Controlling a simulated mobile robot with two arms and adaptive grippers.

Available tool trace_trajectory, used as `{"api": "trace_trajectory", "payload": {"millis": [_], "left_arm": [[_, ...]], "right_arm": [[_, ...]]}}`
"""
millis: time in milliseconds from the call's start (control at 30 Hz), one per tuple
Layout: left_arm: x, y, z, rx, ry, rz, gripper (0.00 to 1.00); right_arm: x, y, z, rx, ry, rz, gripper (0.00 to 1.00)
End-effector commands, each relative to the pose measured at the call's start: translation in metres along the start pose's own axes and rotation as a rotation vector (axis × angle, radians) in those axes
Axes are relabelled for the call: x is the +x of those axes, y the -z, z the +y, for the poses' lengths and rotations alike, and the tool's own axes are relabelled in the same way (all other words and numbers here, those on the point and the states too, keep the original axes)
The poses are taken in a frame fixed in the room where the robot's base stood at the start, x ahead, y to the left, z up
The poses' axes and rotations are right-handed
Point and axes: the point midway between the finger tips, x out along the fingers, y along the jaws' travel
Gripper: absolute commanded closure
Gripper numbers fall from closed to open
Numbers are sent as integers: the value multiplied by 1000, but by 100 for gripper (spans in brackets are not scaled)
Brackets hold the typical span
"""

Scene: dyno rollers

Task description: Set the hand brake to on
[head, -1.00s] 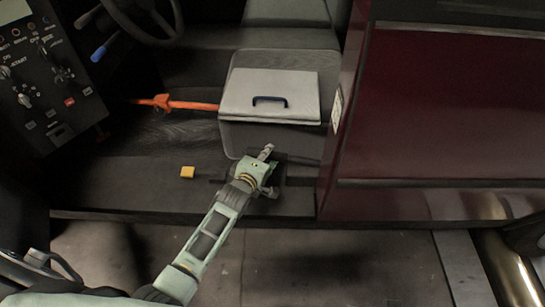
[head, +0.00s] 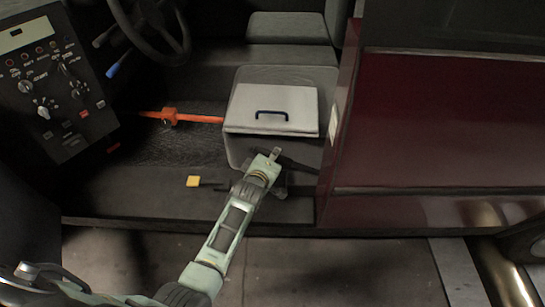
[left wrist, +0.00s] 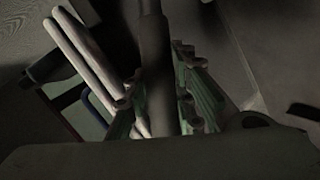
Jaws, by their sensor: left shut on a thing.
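My left gripper (head: 268,168) is at the front of the light grey box (head: 290,98) with a blue handle, above the dark floor. In the left wrist view, the left gripper's green fingers (left wrist: 160,103) stand on both sides of a dark round bar (left wrist: 155,50) and are shut on it. This bar appears to be the hand brake lever. In the head view it is mostly hidden by my gripper, and its on or off position cannot be told. My right gripper is not in view.
A yellow block (head: 193,181) lies left of the gripper. An orange bar (head: 190,118) crosses behind it. A black control panel (head: 45,90) and steering wheel (head: 150,30) are at the upper left. A dark red body panel (head: 430,125) closes off the right side.

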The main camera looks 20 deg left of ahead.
Motion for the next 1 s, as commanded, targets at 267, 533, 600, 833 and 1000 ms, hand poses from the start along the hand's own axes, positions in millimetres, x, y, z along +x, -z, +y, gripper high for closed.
{"api": "trace_trajectory", "payload": {"millis": [267, 533, 600, 833, 1000], "left_arm": [[0, 1, 8, -2, -16, 3, 70], [0, 1, 4, 0, -9, 2, 57], [0, 1, 4, 0, -8, 2, 57], [-5, 0, 1, 0, -4, 1, 57], [-25, 0, 1, 0, -4, 1, 57]], "right_arm": [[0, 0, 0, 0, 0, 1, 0], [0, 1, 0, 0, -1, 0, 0], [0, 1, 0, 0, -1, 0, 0], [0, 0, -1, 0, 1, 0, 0], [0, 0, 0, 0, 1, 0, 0]]}}
